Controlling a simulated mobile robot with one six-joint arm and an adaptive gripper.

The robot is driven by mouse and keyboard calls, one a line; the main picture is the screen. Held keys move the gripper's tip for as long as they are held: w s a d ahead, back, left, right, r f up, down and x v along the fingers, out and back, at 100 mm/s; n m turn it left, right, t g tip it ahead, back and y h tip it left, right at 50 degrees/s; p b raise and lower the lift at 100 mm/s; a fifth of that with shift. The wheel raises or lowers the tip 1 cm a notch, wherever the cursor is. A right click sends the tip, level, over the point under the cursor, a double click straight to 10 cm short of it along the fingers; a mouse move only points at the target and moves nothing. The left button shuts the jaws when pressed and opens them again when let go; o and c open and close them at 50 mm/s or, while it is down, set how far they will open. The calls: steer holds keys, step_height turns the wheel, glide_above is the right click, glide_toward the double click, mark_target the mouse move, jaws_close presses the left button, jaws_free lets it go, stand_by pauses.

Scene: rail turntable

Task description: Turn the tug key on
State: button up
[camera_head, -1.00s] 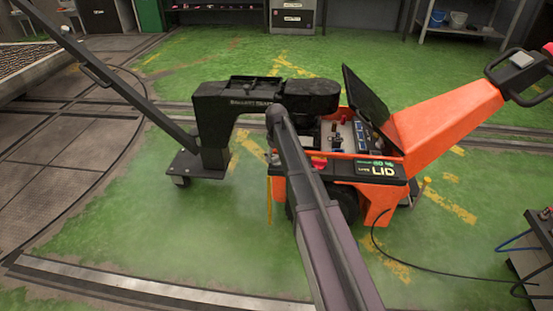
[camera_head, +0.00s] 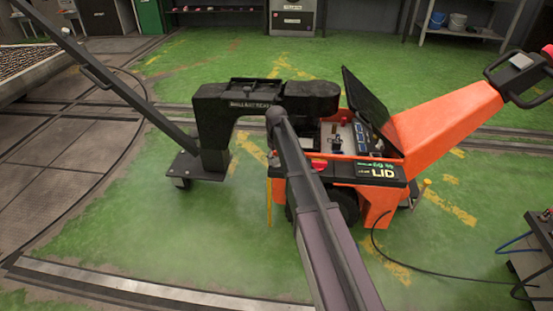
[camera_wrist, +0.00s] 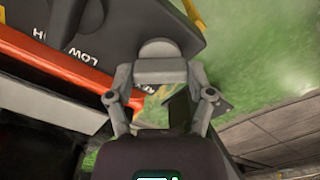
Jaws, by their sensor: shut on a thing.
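The orange tug (camera_head: 440,120) stands right of centre in the head view, its black lid (camera_head: 370,100) raised over an open control bay. In the wrist view my gripper (camera_wrist: 160,75) is shut on a small grey round-topped piece, which looks like the tug key (camera_wrist: 160,48). Its shaft and seat are hidden, so I cannot tell which way it is turned. A dark panel (camera_wrist: 120,35) marked LOW and another partly hidden word lies beyond it, beside an orange edge (camera_wrist: 60,65). In the head view my arm hides the gripper.
A black column and beam on a wheeled base (camera_head: 215,110) stands close left of the tug. A black cable (camera_head: 430,265) trails across the floor to a dark cart (camera_head: 540,240) at right. A metal turntable deck (camera_head: 60,160) lies left. Green floor is open in front.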

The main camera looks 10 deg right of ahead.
steer(key=m, duration=0.4)
steer(key=shift+m, duration=2.2)
steer(key=o, duration=1.1)
steer(key=shift+n, duration=0.3)
